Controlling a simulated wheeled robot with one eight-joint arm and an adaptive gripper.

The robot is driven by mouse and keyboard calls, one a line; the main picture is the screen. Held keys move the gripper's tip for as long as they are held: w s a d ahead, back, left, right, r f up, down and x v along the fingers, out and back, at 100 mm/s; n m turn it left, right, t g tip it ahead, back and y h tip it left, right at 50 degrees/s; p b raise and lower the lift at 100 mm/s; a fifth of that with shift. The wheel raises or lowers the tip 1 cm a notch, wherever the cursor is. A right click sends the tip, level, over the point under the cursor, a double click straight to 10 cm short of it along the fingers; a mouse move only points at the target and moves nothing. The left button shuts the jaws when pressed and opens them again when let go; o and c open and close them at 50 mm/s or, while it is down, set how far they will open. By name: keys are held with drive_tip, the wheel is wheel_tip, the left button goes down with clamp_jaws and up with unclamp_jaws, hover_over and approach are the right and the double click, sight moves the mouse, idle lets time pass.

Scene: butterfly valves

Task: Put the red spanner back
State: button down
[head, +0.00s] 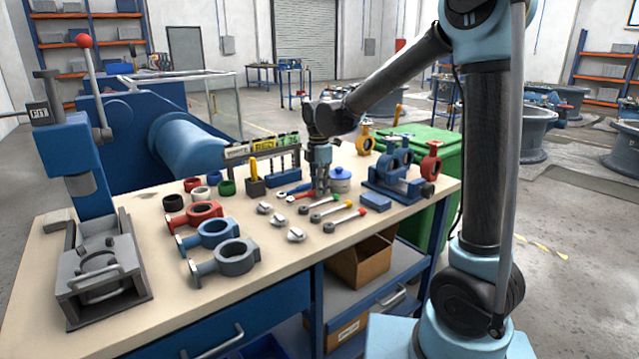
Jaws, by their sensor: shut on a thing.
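A red spanner (299,196) shows on the bench just left of my gripper's fingers, lying roughly sideways at bench height. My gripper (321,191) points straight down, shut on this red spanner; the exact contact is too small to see. A blue-handled spanner (297,188) lies close behind it.
The wooden bench (160,290) carries a press (105,270) at left, clamp-like rings (235,257) and small coloured rings (193,184). A labelled rack (262,150) stands behind; a blue valve fixture (398,175) is at right.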

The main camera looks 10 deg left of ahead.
drive_tip(key=shift+f, duration=0.35)
drive_tip(key=c, duration=1.5)
unclamp_jaws()
drive_tip(key=shift+o, duration=0.2)
drive_tip(key=shift+r, duration=3.55)
drive_tip(key=shift+d, duration=0.1)
